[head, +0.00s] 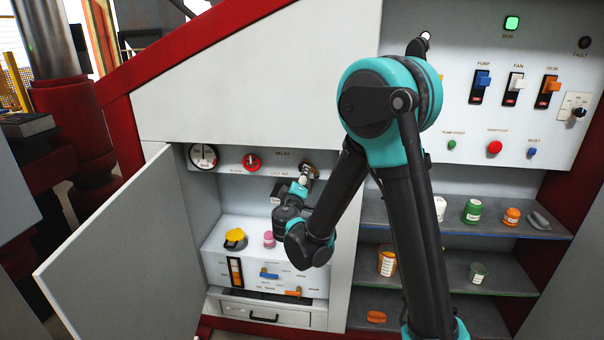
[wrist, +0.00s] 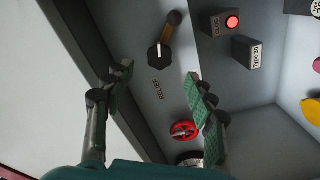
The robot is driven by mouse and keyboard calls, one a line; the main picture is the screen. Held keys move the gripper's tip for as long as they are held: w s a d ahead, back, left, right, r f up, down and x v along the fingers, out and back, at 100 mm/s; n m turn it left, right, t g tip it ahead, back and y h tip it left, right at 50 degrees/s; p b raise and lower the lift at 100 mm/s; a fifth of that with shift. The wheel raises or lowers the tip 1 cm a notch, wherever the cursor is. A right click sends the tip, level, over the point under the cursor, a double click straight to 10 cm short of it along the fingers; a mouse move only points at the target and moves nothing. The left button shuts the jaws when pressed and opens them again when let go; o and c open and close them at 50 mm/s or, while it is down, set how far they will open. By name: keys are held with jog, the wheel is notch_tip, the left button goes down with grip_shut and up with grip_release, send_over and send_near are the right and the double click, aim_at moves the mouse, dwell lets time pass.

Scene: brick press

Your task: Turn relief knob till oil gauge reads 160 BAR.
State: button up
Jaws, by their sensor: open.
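In the head view my gripper (head: 303,183) is inside the open cabinet and partly covers the relief knob (head: 309,170). The oil gauge (head: 203,157) is at the cabinet's upper left; its reading is too small to make out.
A red valve knob (head: 251,162) sits between the gauge and the relief knob. The cabinet door (head: 125,255) stands open at left. Shelves (head: 500,228) with jars are at right, below the switch panel.

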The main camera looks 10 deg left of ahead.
jog(key=shift+s, duration=1.6)
dwell(1.1)
jog(key=s+m, duration=0.6)
jog(key=w, duration=1.7)
jog(key=shift+w+d, duration=0.2)
jog(key=shift+w, duration=0.15)
jog(key=shift+c, duration=0.6)
jog(key=c, duration=1.1)
jog(key=shift+o, duration=0.2)
jog(key=shift+n, duration=1.3)
